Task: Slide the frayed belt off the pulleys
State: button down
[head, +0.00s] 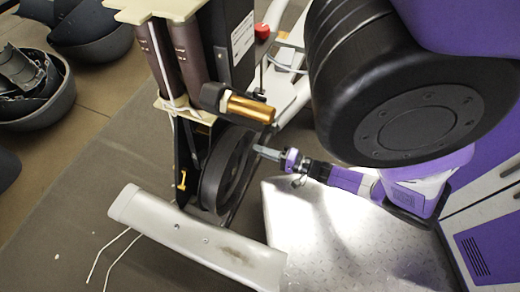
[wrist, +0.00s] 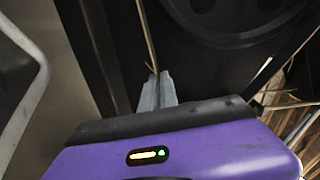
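A large black pulley wheel (head: 228,168) stands upright on the machine; its dark disc also fills the top right of the wrist view (wrist: 235,12). A thin tan strand, seemingly the edge of the frayed belt (wrist: 148,38), runs down beside the pulley to my fingertips, with short loose fibres at its end. My gripper (head: 262,152) reaches in from the right at the pulley's side. In the wrist view its grey fingers (wrist: 156,90) are close together with the strand between their tips. The rest of the belt and any smaller pulley are hard to make out.
A grey-white cover bar (head: 195,236) lies in front of the pulley. A brass-coloured cylinder (head: 250,108) juts out above it. A metal tread-plate platform (head: 335,240) is at lower right. Dark bins (head: 50,105) stand at upper left. Open floor (head: 70,200) lies at left.

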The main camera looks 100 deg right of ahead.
jog(key=shift+v, duration=1.05)
dwell(1.9)
jog(key=b+v, duration=0.2)
jog(key=v, duration=0.9)
jog(key=shift+s+a, duration=0.15)
jog(key=shift+s, duration=0.25)
dwell(0.8)
